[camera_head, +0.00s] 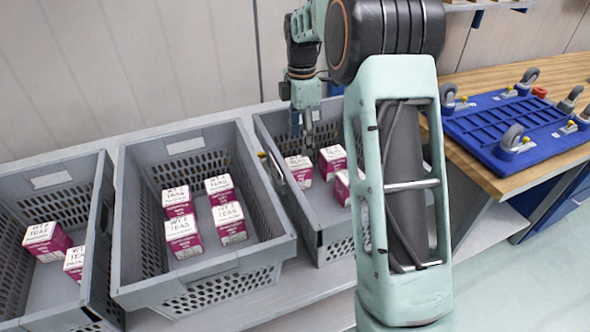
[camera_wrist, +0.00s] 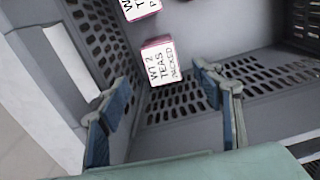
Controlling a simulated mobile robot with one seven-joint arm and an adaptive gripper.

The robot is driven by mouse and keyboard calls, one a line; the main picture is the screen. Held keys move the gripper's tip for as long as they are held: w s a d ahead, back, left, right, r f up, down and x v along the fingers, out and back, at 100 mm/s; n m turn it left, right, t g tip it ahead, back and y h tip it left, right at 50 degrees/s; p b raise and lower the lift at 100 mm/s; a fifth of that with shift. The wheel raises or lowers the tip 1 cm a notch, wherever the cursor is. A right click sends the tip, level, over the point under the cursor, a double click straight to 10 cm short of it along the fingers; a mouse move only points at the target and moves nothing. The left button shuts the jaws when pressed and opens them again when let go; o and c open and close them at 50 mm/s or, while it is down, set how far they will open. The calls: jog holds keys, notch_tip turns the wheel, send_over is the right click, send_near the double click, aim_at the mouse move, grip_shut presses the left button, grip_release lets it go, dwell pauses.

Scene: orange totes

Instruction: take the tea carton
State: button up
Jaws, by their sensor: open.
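The right grey tote (camera_head: 335,250) holds white-and-magenta tea cartons: one at the left (camera_head: 299,171), one further back (camera_head: 332,162), and one (camera_head: 342,187) partly hidden by my arm. My gripper (camera_head: 305,138) points down over the back of this tote, above the cartons. In the wrist view, my gripper's blue-padded fingers (camera_wrist: 158,92) are spread wide and empty. A tea carton (camera_wrist: 161,62) with handwritten lettering stands just beyond the fingertips, between them in the picture and apart from both. Another carton (camera_wrist: 141,8) is cut off at the top edge.
The middle tote (camera_head: 205,285) and left tote (camera_head: 70,312) also hold tea cartons. Perforated tote walls (camera_wrist: 185,103) stand close around my fingers. A wooden bench (camera_head: 500,185) with a blue wheeled dolly (camera_head: 520,125) is at the right.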

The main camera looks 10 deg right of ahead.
aim_at(298, 161)
notch_tip(298, 161, down, 4)
jog(key=shift+s+r, duration=0.15)
jog(key=shift+r, duration=0.05)
jog(key=shift+a+f+p, duration=0.15)
jog(key=shift+f+p, duration=0.05)
jog(key=shift+f, duration=1.15)
jog(key=shift+a+f+p, duration=0.15)
jog(key=shift+f+p, duration=0.05)
jog(key=shift+f, duration=1.15)
jog(key=shift+c, duration=0.4)
jog(key=c, duration=1.2)
jog(key=shift+c, duration=0.7)
jog(key=shift+r, duration=0.2)
